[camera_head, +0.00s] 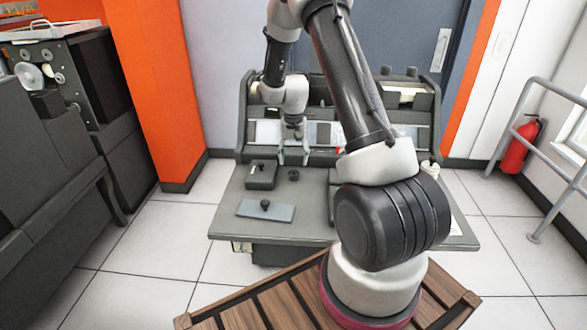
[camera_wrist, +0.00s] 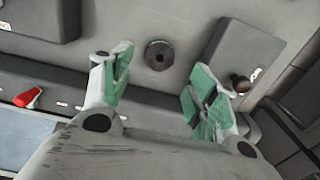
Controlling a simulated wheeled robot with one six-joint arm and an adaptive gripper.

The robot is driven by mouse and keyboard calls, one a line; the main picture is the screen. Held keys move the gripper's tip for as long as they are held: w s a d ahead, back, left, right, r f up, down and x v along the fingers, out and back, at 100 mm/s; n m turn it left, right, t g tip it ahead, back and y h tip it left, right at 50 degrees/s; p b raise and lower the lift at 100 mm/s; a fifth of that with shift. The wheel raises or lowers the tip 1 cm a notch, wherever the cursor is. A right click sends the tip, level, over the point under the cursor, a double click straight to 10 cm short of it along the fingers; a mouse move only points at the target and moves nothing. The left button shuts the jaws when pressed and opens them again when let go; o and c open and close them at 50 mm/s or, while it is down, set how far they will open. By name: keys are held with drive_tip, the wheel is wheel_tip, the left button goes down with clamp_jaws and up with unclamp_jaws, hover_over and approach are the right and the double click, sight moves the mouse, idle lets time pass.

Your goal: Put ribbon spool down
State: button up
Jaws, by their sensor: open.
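A small round dark piece with a hole in its middle, which looks like the ribbon spool (camera_head: 294,174), lies on the grey desk top (camera_head: 225,228). In the wrist view the spool (camera_wrist: 158,55) shows beyond my fingertips, roughly midway between them. My gripper (camera_head: 293,153) is open and empty, with its green-padded fingers spread apart; they also show in the wrist view (camera_wrist: 160,80). The spool appears apart from both fingers. How high my fingertips are above the desk is hard to tell.
A dark box with a knob (camera_head: 261,175) stands left of the spool. A flat grey-blue plate with a knob (camera_head: 266,212) lies nearer the front. The machine's raised back panel (camera_head: 268,132) is behind my gripper. My arm hides much of the desk's right part.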

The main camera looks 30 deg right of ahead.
drive_tip(key=s+a+r+n+t, duration=0.1)
drive_tip(key=s+a+r+n, duration=0.1)
drive_tip(key=s+r, duration=0.8)
drive_tip(key=s+a+r+n+t, duration=0.1)
drive_tip(key=s+a+r, duration=0.2)
drive_tip(key=r, duration=1.3)
drive_tip(key=s+a+r+n+t, duration=0.1)
drive_tip(key=s+r+n, duration=0.1)
drive_tip(key=s, duration=0.7)
drive_tip(key=s+a+r+n+t, duration=0.1)
drive_tip(key=s+r, duration=0.1)
drive_tip(key=s, duration=0.7)
drive_tip(key=shift+s+n, duration=0.35)
drive_tip(key=shift+n, duration=0.05)
drive_tip(key=shift+r, duration=0.15)
